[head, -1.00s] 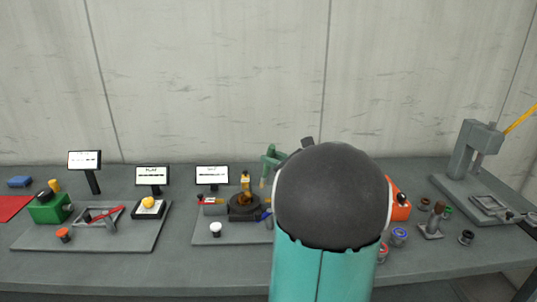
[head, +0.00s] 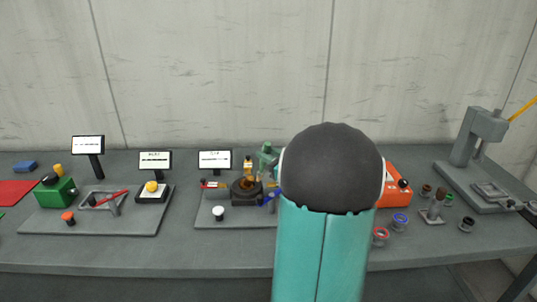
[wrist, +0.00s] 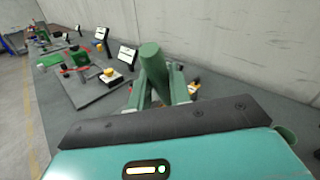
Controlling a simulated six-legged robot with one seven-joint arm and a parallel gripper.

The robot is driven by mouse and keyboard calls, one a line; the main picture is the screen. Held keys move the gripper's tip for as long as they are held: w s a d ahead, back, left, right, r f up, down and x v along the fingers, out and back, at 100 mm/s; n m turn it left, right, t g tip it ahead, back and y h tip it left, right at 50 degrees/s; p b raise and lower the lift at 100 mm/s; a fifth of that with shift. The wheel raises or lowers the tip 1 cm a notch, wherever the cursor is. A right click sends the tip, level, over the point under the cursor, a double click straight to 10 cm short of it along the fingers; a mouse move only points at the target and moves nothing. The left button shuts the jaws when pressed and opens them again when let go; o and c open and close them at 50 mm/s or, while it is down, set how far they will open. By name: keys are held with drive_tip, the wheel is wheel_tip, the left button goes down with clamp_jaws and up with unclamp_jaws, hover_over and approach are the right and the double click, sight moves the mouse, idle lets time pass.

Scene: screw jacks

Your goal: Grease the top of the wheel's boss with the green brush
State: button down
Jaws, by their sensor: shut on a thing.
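A dark round wheel (head: 246,191) with a brownish boss in its middle lies on a grey board in the head view. My gripper (wrist: 158,90) has green fingers and is shut on a thick green handle, which I take for the green brush (wrist: 151,58). The handle stands up, slightly tilted, between the fingers. In the head view part of my gripper shows as a green shape (head: 265,158) behind and right of the wheel. The rest is behind my arm. The brush's bristles are hidden, so I cannot tell whether they touch the boss.
A small screen (head: 214,160) stands behind the wheel, with an orange-yellow item (head: 248,164) beside it. A white-topped button (head: 218,213) is in front. An orange box (head: 398,185) and several small spools lie right of my arm. A grey press (head: 480,140) stands far right.

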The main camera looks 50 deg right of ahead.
sight(263, 163)
drive_tip(key=shift+w+a+f, duration=0.1)
drive_tip(key=shift+w+f, duration=0.2)
drive_tip(key=shift+f, duration=0.3)
drive_tip(key=shift+w+a+f, duration=0.1)
drive_tip(key=shift+w+f, duration=0.15)
drive_tip(key=shift+f, duration=0.3)
drive_tip(key=shift+w+a+f, duration=0.1)
drive_tip(key=shift+w+f, duration=0.2)
drive_tip(key=shift+f, duration=0.3)
idle(0.6)
drive_tip(key=shift+w+r, duration=0.5)
drive_tip(key=shift+w, duration=0.4)
drive_tip(key=shift+w+r, duration=0.5)
drive_tip(key=shift+w, duration=0.35)
drive_tip(key=shift+s+f, duration=0.45)
drive_tip(key=shift+s, duration=0.45)
drive_tip(key=shift+s+f, duration=0.45)
drive_tip(key=shift+s, duration=0.4)
drive_tip(key=shift+w+r, duration=0.8)
drive_tip(key=shift+w, duration=1.05)
drive_tip(key=s, duration=0.1)
drive_tip(key=s+f, duration=0.1)
drive_tip(key=s, duration=0.2)
drive_tip(key=shift+a+f, duration=0.2)
drive_tip(key=shift+a, duration=0.05)
